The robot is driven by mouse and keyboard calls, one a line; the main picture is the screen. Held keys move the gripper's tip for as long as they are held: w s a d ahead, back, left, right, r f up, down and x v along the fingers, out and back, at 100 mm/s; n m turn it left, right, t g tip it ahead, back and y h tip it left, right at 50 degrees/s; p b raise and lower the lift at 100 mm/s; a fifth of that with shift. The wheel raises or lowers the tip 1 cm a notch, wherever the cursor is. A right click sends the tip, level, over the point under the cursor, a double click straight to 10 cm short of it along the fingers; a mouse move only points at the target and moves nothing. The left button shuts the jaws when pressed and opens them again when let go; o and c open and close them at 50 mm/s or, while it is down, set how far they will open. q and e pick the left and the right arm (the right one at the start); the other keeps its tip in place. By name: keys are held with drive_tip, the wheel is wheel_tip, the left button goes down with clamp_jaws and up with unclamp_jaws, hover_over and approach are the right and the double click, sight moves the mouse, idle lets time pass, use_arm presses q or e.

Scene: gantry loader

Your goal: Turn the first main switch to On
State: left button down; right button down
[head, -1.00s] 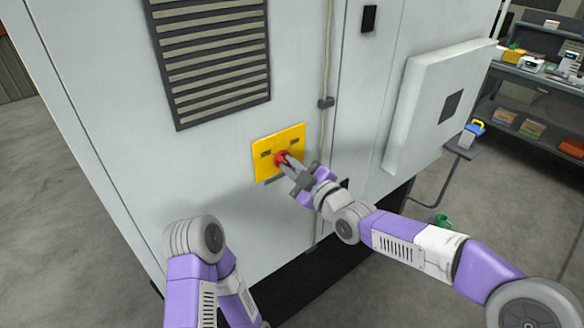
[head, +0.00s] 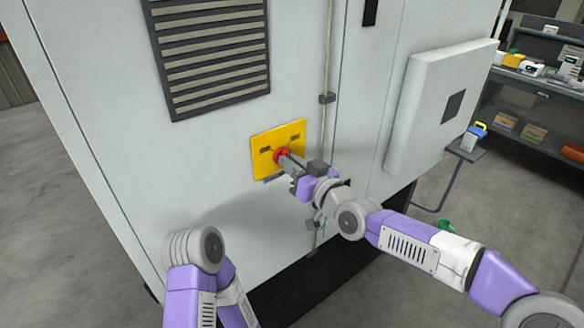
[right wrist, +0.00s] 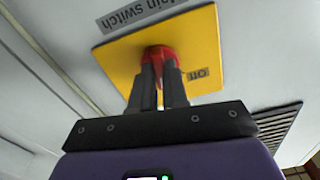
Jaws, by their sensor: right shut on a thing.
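The main switch is a red knob (head: 282,156) on a yellow plate (head: 293,136) fixed to the pale cabinet wall. My right gripper (head: 285,160) meets the knob from the lower right and is shut on it. In the right wrist view both fingers of the right gripper (right wrist: 159,80) hold the red knob (right wrist: 160,56), covering much of it. The knob's exact angle is hard to tell. My left arm shows at lower left, but its gripper is out of view.
A dark louvred vent (head: 210,55) is above the plate. A thin conduit (head: 328,60) runs down the wall to its right. A raised panel box (head: 435,110) sticks out further right. A workbench (head: 540,85) stands behind at far right.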

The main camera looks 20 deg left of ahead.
drive_tip(key=shift+m+b, duration=1.55)
drive_tip(key=shift+m, duration=2.05)
drive_tip(key=c, duration=1.1)
unclamp_jaws()
drive_tip(key=shift+c, duration=0.2)
drive_tip(key=v, duration=0.7)
drive_tip(key=shift+s+d+b, duration=0.2)
drive_tip(key=shift+d+b, duration=0.05)
drive_tip(key=shift+b, duration=0.2)
